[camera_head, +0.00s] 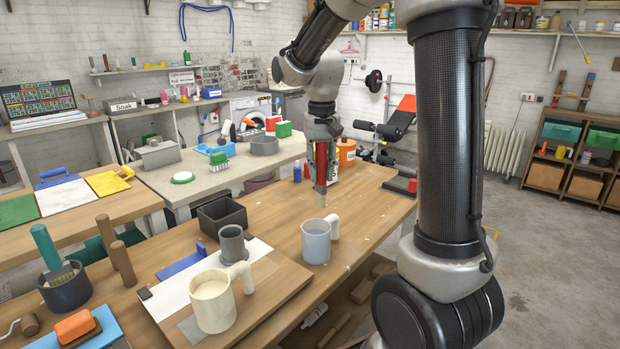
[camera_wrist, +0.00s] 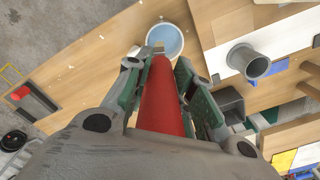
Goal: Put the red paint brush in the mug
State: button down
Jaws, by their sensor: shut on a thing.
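My gripper (camera_head: 321,150) is shut on the red paint brush (camera_head: 321,172) and holds it upright, bristles down, above the wooden table. In the wrist view, the red brush (camera_wrist: 162,100) lies between my gripper's fingers (camera_wrist: 158,66). A light blue-grey mug (camera_head: 316,243) stands upright on the table, its handle to the right. The brush tip shows just above the mug's far rim in the head view. In the wrist view, the tip overlaps the near-left rim of the mug (camera_wrist: 168,38). I cannot tell whether the tip is over the opening. The mug looks empty.
A cream mug (camera_head: 214,303) and a grey cup (camera_head: 233,246) stand on a board to the front left. A black open box (camera_head: 222,215) is behind them. Bottles and an orange container (camera_head: 346,152) stand at the table's far end. Table right of the blue-grey mug is clear.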

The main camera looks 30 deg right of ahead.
jog(key=shift+w+a, duration=0.2)
jog(key=shift+a, duration=0.2)
jog(key=shift+f, duration=0.3)
notch_tip(320, 180, down, 10)
jog(key=shift+f, duration=0.2)
dwell(0.3)
jog(key=c, duration=1.1)
grip_release()
jog(key=shift+c, duration=0.2)
jog(key=shift+r, duration=0.1)
